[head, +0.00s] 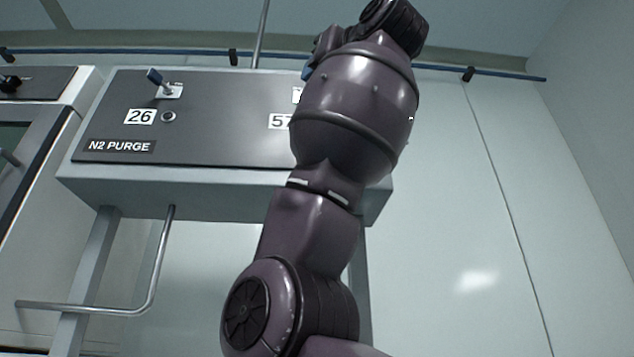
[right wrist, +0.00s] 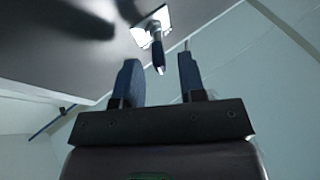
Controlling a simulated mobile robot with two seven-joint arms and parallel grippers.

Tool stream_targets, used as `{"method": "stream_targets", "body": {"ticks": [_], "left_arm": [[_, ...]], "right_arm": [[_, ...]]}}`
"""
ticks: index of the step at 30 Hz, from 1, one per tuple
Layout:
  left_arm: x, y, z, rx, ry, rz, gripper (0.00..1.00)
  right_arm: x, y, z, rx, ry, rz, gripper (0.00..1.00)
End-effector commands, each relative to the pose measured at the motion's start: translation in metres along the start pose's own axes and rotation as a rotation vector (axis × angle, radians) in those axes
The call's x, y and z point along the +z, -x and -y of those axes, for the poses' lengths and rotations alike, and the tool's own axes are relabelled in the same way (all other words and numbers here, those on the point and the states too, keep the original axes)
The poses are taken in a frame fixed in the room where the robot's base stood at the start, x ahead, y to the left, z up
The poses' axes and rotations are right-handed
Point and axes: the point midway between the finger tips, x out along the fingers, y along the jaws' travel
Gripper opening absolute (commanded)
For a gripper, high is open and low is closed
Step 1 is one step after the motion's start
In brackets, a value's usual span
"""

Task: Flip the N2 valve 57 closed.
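The N2 purge panel (head: 215,135) is a dark sloped plate in the head view. The 57 label (head: 279,121) shows at the edge of my right arm, which hides the valve above it there. In the right wrist view, a valve lever (right wrist: 158,52) with a dark blue tip stands out from a white plate (right wrist: 150,24); it looks like valve 57. My right gripper (right wrist: 158,60) is open, its two blue-grey fingers apart, and the lever's tip appears between the fingertips. Whether either finger touches it I cannot tell. My left gripper is out of view.
A bent metal rail (head: 150,285) is below. A blue pipe (head: 500,75) runs along the back wall. The wall area at right is clear.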

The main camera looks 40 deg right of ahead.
Motion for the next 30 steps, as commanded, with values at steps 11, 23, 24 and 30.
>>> {"method": "stream_targets", "body": {"ticks": [11,23,24,30], "left_arm": [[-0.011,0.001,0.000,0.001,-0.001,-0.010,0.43],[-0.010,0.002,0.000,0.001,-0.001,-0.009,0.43],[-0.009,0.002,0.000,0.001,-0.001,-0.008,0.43],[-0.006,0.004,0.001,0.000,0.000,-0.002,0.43]], "right_arm": [[0.000,-0.020,0.000,0.001,0.001,0.000,0.37],[0.000,-0.020,0.000,0.000,0.001,0.000,0.04],[0.000,-0.020,0.000,0.000,0.001,0.000,0.00],[0.000,-0.020,0.000,0.004,0.002,0.000,0.00]]}}
